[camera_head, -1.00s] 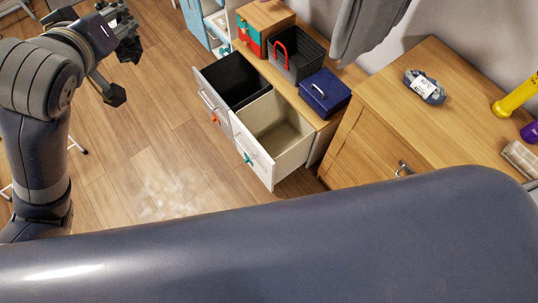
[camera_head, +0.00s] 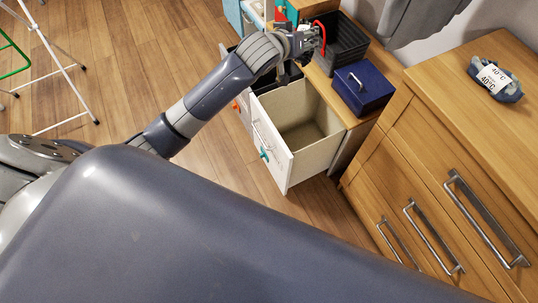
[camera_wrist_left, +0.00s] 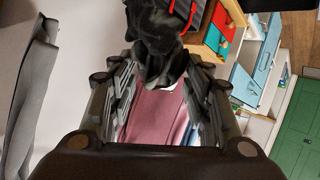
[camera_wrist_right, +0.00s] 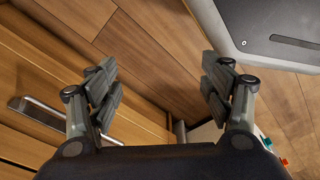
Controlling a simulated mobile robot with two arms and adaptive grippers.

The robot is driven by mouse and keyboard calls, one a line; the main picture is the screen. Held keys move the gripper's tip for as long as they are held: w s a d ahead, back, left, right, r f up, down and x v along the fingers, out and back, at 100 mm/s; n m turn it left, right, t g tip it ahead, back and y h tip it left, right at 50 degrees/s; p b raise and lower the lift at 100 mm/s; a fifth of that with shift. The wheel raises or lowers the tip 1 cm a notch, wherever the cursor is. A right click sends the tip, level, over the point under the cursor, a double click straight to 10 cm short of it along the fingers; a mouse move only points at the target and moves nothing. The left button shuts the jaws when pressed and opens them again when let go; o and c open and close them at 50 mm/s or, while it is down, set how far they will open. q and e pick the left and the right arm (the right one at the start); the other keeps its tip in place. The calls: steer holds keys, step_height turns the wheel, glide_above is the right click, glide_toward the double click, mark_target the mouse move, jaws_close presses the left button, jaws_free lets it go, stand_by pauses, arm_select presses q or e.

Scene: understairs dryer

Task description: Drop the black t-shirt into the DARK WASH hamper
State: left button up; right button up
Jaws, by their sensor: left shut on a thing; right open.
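The black t-shirt (camera_wrist_left: 158,40) is bunched between the fingers of my left gripper (camera_wrist_left: 160,85) in the left wrist view. In the head view my left gripper (camera_head: 303,42) is over the far side of the pull-out hampers. My left arm hides most of the dark-lined hamper (camera_head: 243,113); its front with an orange tag shows beside the arm. No DARK WASH lettering is readable. A cream-lined hamper (camera_head: 327,160) with a teal tag is open nearer me. My right gripper (camera_wrist_right: 160,95) is open and empty in the right wrist view, and outside the head view.
A navy box (camera_head: 362,88) and a black basket (camera_head: 345,42) with a red handle stand on the counter behind the hampers. A wooden chest of drawers (camera_head: 440,130) is at right, with a tagged grey bundle (camera_head: 494,78) on top. A drying rack (camera_head: 60,70) stands far left.

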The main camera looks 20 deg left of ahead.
steer(key=w+f+b, duration=0.2)
steer(key=w+b, duration=0.3)
steer(key=b, duration=0.3)
arm_select(q)
step_height(320, 180, down, 29)
steer(key=w+a+b, duration=0.1)
steer(key=b, duration=0.6)
steer(key=shift+w+a+m+h, duration=0.2)
steer(key=shift+a+m+h, duration=0.1)
steer(key=shift+m+h, duration=0.1)
arm_select(e)
step_height(320, 180, up, 18)
steer(key=t, duration=0.1)
steer(key=shift+w+a+t, duration=0.25)
steer(key=shift+w+t, duration=0.05)
arm_select(q)
steer(key=shift+r, duration=0.1)
steer(key=o, duration=1.2)
steer(key=shift+s, duration=0.1)
